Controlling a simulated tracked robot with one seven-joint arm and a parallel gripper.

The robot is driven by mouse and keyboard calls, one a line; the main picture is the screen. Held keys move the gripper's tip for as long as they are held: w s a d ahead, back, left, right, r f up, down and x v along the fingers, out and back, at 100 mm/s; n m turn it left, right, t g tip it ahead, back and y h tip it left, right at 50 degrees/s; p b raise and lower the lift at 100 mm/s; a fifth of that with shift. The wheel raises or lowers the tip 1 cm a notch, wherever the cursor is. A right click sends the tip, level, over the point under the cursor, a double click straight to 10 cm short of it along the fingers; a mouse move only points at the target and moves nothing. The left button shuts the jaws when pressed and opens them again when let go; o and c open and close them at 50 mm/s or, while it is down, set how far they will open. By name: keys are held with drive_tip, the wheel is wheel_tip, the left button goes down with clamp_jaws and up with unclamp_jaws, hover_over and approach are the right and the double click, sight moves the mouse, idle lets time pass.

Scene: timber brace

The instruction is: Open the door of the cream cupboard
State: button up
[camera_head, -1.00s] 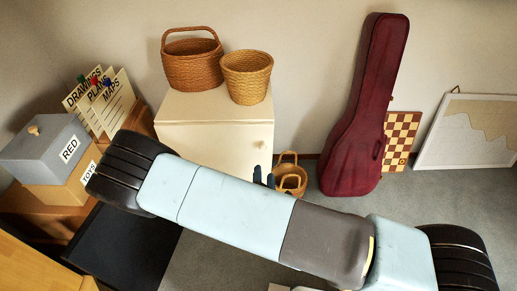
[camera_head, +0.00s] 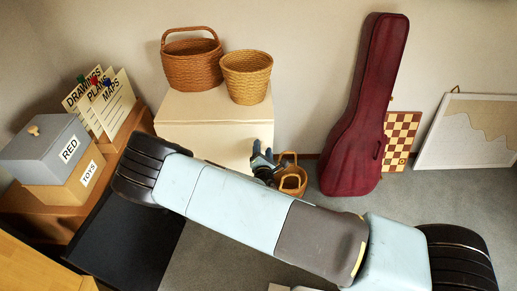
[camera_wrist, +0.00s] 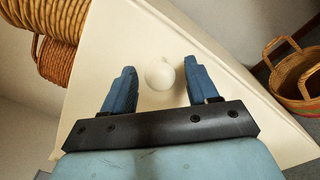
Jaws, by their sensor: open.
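The cream cupboard (camera_head: 205,138) stands against the back wall, its lower front hidden behind my arm in the head view. In the wrist view its pale door (camera_wrist: 130,35) fills the middle. A round cream knob (camera_wrist: 159,75) on the door lies between the two blue fingers of my gripper (camera_wrist: 155,82). The fingers are open, with a gap on each side of the knob. In the head view my gripper (camera_head: 262,155) is at the right part of the cupboard front, and the knob is hidden there. The door appears shut.
Two wicker baskets (camera_head: 192,68) (camera_head: 247,77) stand on the cupboard. A smaller basket (camera_head: 292,181) sits on the floor right beside it. A dark red instrument case (camera_head: 362,115) leans on the wall further right. Boxes (camera_head: 50,150) stand at left.

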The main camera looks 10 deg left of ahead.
drive_tip(key=shift+w, duration=0.3)
drive_tip(key=shift+c, duration=0.2)
clamp_jaws()
